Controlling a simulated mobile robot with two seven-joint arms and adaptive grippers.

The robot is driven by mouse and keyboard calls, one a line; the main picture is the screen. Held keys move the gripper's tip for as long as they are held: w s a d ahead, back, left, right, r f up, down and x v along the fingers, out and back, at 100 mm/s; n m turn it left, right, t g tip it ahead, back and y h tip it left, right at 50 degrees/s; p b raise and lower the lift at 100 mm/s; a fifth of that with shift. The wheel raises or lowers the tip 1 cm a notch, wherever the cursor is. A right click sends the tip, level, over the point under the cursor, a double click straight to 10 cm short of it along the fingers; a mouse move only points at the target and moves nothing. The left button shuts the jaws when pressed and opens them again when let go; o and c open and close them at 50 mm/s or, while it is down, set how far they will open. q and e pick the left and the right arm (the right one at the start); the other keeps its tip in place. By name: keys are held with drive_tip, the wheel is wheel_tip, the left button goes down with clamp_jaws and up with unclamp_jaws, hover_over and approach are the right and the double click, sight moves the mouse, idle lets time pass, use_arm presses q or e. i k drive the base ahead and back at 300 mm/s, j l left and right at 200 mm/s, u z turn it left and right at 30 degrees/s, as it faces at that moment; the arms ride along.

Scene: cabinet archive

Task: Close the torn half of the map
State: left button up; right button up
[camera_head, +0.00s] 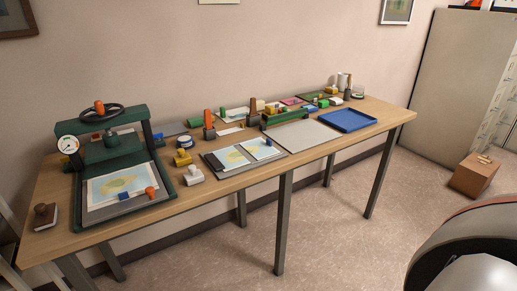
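A pale map sheet with a yellow-green patch lies in two pieces on a dark grey board (236,171) in the middle of the table. The left piece (231,157) and the right piece (262,149) lie side by side with a narrow gap or line between them. A small dark block (214,160) sits at the left end of the board. Another map sheet (125,181) lies on the bed of the green press (112,122) at the left. Neither of my grippers is in view.
The wooden table (250,180) also holds a light grey board (301,135), a blue tray (347,121), a white block (193,175), a yellow block (183,157) and a brown-handled stamp (44,213). A cardboard box (474,175) stands on the floor. Floor in front is clear.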

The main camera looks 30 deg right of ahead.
sight(260, 149)
drive_tip(key=l+u, duration=0.25)
drive_tip(key=l, duration=1.1)
